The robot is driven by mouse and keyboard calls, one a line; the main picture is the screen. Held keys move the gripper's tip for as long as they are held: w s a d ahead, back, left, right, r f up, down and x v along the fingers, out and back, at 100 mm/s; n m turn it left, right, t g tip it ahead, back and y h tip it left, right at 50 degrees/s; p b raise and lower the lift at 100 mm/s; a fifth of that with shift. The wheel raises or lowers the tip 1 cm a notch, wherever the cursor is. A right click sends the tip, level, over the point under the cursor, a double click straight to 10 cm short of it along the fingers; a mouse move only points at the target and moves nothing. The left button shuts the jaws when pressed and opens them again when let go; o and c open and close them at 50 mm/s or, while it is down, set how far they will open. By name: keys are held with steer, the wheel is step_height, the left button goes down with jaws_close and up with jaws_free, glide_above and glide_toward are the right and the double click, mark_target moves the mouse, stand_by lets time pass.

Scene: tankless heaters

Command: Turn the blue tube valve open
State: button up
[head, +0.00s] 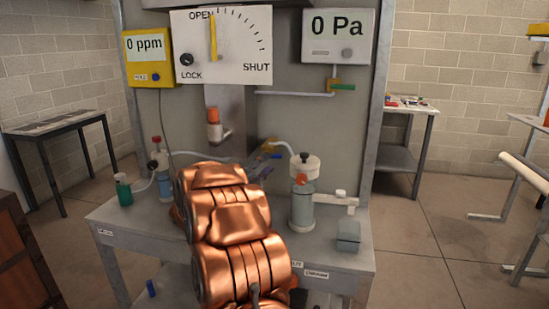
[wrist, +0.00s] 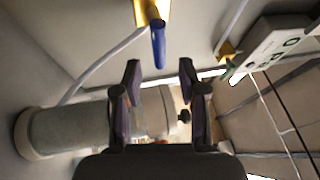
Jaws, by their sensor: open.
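The blue tube valve (wrist: 158,44) shows at the top middle of the wrist view. It has a long blue handle on a yellow body, with a pale tube running beside it. My gripper (wrist: 160,70) is open and empty, its two dark fingers apart. The handle's end lies in front of the gap between the fingertips, and no contact shows. In the head view, a small yellow valve body (head: 269,143) shows behind my copper arm, which hides most of the gripper and handle there.
A grey canister (wrist: 70,133) with a pale top stands close beside the fingers. In the head view it stands right of my arm (head: 302,207). A green-handled valve (head: 342,86) sits under the 0 Pa gauge (head: 338,37). The dial's (head: 222,45) yellow needle points near OPEN.

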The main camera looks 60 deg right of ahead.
mark_target(275, 157)
steer(key=shift+p+x, duration=0.3)
steer(key=shift+x, duration=2.3)
steer(key=shift+c, duration=0.2)
jaws_close()
